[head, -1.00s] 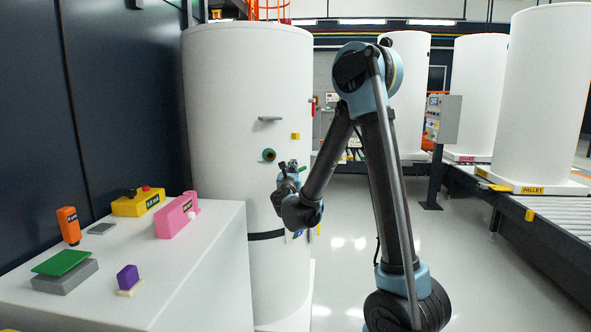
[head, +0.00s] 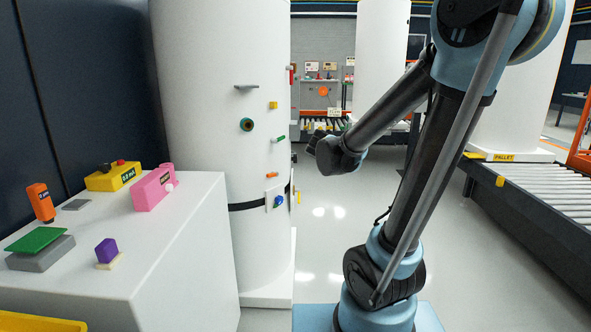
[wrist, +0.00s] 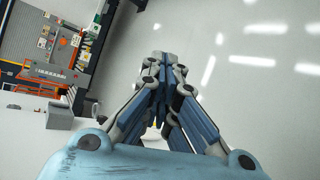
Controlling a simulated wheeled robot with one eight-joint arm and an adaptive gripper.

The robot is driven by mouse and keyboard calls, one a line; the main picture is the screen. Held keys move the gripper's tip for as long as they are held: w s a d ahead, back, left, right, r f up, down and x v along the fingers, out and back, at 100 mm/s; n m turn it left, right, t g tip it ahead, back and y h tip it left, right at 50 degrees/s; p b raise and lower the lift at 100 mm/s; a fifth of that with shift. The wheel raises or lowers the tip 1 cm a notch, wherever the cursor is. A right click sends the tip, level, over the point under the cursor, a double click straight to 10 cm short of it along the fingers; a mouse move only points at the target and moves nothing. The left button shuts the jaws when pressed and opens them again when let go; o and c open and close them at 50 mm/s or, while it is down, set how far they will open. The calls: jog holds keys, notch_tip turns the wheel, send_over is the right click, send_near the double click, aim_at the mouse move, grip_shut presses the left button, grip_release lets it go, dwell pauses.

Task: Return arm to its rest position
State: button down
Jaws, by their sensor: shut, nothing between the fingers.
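My gripper (wrist: 165,62) shows in the wrist view with its fingers drawn together and nothing between them. In the head view my arm is folded at the elbow, and its wrist end is in the middle of the picture, right of the white tank (head: 205,130). A gap of floor shows between the wrist end and the tank's lower part. The gripper's fingers cannot be made out in the head view.
A white bench (head: 165,250) on the left holds a yellow box (head: 113,179), a pink box (head: 153,189), an orange device (head: 41,203) and a purple block (head: 106,250). A roller conveyor (head: 545,200) stands on the right. The floor between is clear.

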jog(key=s+d+f+m+g+y, duration=0.1)
jog(key=s+d+f+m+g, duration=0.2)
jog(key=s, duration=0.5)
jog(key=s+d+f+m+g+y, duration=0.2)
jog(key=s+f+m, duration=0.35)
jog(key=s, duration=0.25)
jog(key=s+a+f+m+g+y, duration=0.1)
jog(key=s+a+f+m+y, duration=0.1)
jog(key=s, duration=0.5)
jog(key=s+a+f+m+g+y, duration=0.2)
jog(key=s+a+f+m, duration=0.2)
jog(key=s+m, duration=0.1)
jog(key=shift+s, duration=0.9)
jog(key=shift+w+f+g, duration=0.25)
jog(key=shift+w+g, duration=0.05)
jog(key=shift+w, duration=0.2)
